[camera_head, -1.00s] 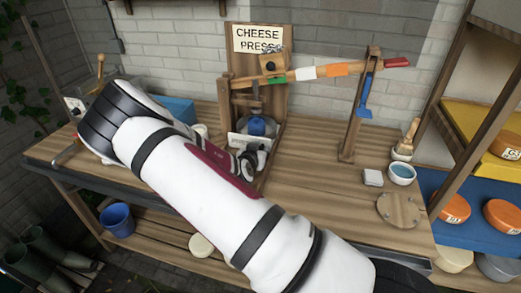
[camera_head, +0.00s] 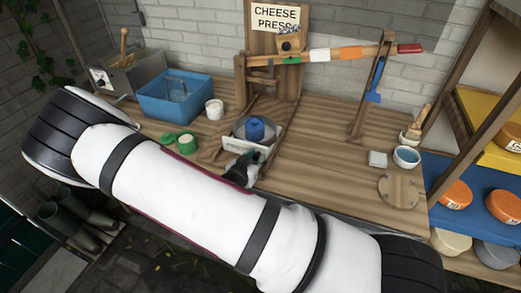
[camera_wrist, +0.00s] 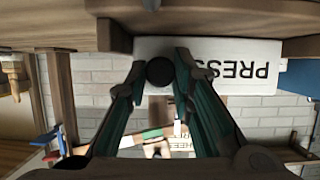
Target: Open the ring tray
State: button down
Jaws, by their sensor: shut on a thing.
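The ring tray (camera_head: 276,137) is a shallow white tray at the foot of the wooden cheese press (camera_head: 272,85). It stands drawn out towards me, with a grey ring and a blue cylinder (camera_head: 255,129) in it. In the wrist view its white front (camera_wrist: 240,72) carries the word PRESS upside down, with a round black knob (camera_wrist: 160,72) on it. My gripper (camera_head: 246,162) is at the tray's front; in the wrist view its fingers (camera_wrist: 160,84) are shut on the knob. My arm hides the bench's front left part.
A blue tub (camera_head: 172,100), a white cup (camera_head: 214,109) and green round items (camera_head: 187,143) stand left of the press. A wooden lever with coloured bands (camera_head: 345,54) crosses above the bench. A water bowl (camera_head: 406,157) and round board (camera_head: 398,190) are at the right.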

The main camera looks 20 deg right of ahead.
jog(key=shift+s+a, duration=0.3)
jog(key=c, duration=1.4)
grip_release()
jog(key=v, duration=1.2)
jog(key=shift+w, duration=0.1)
